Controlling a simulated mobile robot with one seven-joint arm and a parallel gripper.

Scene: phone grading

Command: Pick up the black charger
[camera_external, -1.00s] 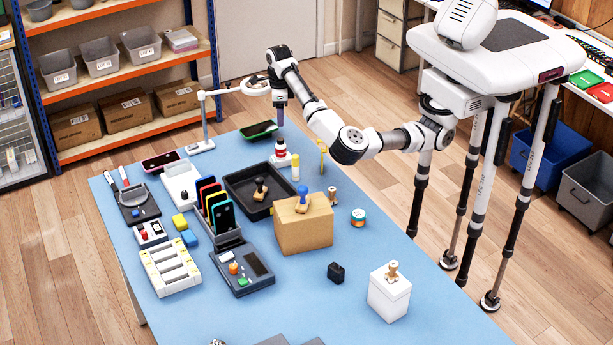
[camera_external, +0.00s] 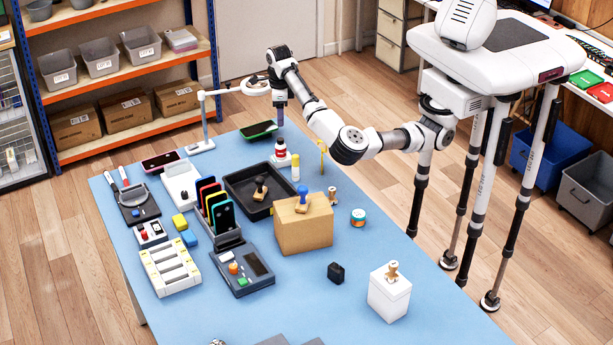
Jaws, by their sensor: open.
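The black charger (camera_external: 336,273) looks like a small dark block. It stands alone on the blue table (camera_external: 300,300), between the cardboard box and the white box. My gripper (camera_external: 280,122) is at the far end of the table, above its far edge near the green-screened phone, well away from the charger. It points down and is open; its fingertips are small in this view. Nothing shows between them that I can make out.
A cardboard box (camera_external: 304,232) with a stamp on top stands behind the charger. A white box (camera_external: 389,294) with a wooden stamp stands to its right. A black tray (camera_external: 240,203), phone rack (camera_external: 227,236) and lamp (camera_external: 205,118) stand farther back. The table around the charger is clear.

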